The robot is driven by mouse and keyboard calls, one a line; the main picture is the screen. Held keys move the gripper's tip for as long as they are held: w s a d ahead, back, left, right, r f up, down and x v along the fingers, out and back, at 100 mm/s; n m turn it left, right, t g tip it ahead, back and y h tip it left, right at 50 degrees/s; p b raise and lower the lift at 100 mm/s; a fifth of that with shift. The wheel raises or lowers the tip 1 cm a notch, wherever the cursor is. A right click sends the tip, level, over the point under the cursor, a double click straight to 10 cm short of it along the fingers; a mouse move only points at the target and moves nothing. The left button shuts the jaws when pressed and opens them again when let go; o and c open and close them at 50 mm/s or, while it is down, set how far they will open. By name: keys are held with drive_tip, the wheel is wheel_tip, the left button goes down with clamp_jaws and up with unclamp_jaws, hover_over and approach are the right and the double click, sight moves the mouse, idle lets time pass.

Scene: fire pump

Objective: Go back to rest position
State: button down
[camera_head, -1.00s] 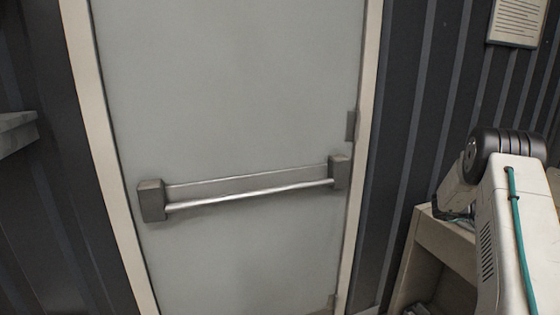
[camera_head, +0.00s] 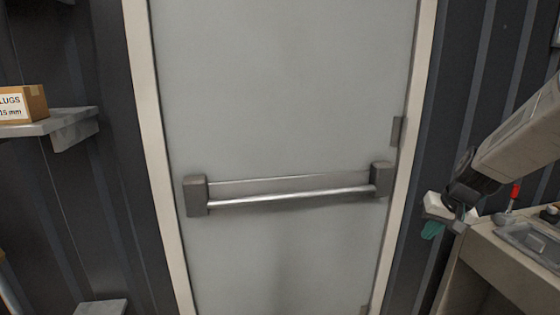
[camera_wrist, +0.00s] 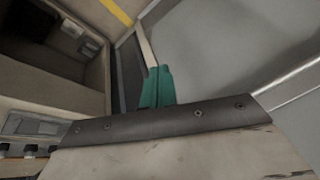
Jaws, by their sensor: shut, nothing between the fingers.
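My gripper (camera_head: 432,229) shows at the right of the head view, with teal fingers at the end of my pale arm. It hangs in front of the dark wall, beside the right door frame and left of a beige cabinet top. In the wrist view the teal fingers (camera_wrist: 157,87) are together, with nothing seen between them. The gripper appears clear of the door and the cabinet.
A closed grey door (camera_head: 280,100) with a metal push bar (camera_head: 290,196) fills the middle. A beige cabinet (camera_head: 490,262) with a sink-like tray (camera_head: 535,243) stands at right. At left, a shelf (camera_head: 75,122) holds a cardboard box (camera_head: 36,100).

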drive_tip(key=s+a+r+n+g, duration=0.1)
drive_tip(key=s+a+r, duration=0.2)
drive_tip(key=s, duration=0.7)
drive_tip(key=s+a+r+n+h, duration=0.1)
drive_tip(key=s+a+r, duration=0.2)
drive_tip(key=s+a, duration=0.3)
drive_tip(key=s+a+r+n+g, duration=0.1)
drive_tip(key=s+a, duration=0.4)
drive_tip(key=s, duration=0.9)
drive_tip(key=shift+r+g, duration=0.3)
drive_tip(key=shift+r, duration=0.6)
drive_tip(key=shift+d, duration=0.1)
